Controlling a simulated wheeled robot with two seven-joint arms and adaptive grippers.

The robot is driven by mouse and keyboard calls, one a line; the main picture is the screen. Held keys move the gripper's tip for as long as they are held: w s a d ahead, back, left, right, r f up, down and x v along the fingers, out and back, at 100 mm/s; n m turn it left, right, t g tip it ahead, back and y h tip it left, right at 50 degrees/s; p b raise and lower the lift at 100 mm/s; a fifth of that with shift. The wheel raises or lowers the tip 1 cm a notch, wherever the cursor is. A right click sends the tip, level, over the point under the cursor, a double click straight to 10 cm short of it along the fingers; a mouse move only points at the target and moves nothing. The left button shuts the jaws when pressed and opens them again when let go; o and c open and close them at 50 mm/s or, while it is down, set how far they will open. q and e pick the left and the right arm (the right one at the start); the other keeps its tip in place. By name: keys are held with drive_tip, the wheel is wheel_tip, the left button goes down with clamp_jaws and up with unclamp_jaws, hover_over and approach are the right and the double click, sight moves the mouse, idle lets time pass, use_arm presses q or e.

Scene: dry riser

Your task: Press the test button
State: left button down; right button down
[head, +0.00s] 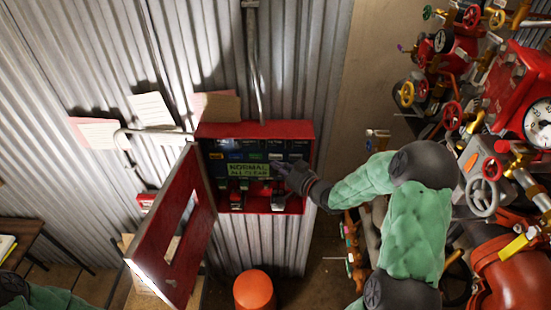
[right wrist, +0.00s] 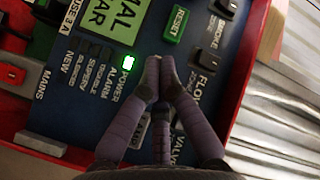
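The red alarm panel box (head: 308,150) hangs on the corrugated wall, its door (head: 168,225) swung open to the left. Its display (head: 248,170) reads "NORMAL ALL CLEAR". My right gripper (head: 281,168) is at the right part of the panel face. In the right wrist view its fingertips (right wrist: 160,75) are together and empty, over the blue panel face beside the lit green power light (right wrist: 129,63). A green button marked RESET (right wrist: 177,25) lies just beyond the fingertips. The fingers cover part of the panel; I cannot make out a test label. My left gripper is out of view.
Red valves and gauges (head: 500,100) crowd the right side. A pipe (head: 252,60) runs down the wall above the box. Papers (head: 150,109) are fixed to the wall at left. An orange round object (head: 254,290) stands below the box.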

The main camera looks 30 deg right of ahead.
drive_tip(key=shift+s+a, duration=0.45)
drive_tip(key=shift+s, duration=0.25)
drive_tip(key=shift+s+a, duration=0.4)
drive_tip(key=shift+s, duration=0.35)
drive_tip(key=shift+s+a, duration=0.45)
drive_tip(key=shift+s, duration=0.25)
drive_tip(key=s+a+f+g+b, duration=0.15)
drive_tip(key=a+f+b, duration=0.25)
drive_tip(key=f, duration=0.7)
drive_tip(key=s+a+f+g+b, duration=0.1)
drive_tip(key=a+f+g+b, duration=0.25)
drive_tip(key=f, duration=0.65)
drive_tip(key=s+a+f+g+b, duration=0.1)
drive_tip(key=a+f+g+b, duration=0.3)
drive_tip(key=f, duration=0.7)
drive_tip(key=s+a+f+n+g+b, duration=0.1)
drive_tip(key=s+a+f+g+b, duration=0.2)
drive_tip(key=s+f, duration=0.6)
drive_tip(key=s+a+f+n+g+b, duration=0.1)
drive_tip(key=s+a+f+g+b, duration=0.2)
drive_tip(key=s+a+f+b, duration=0.5)
wheel_tip(320, 180, down, 7)
drive_tip(key=shift+s+r+g+b, duration=0.15)
drive_tip(key=shift+s+g+b, duration=0.2)
drive_tip(key=shift+s, duration=0.55)
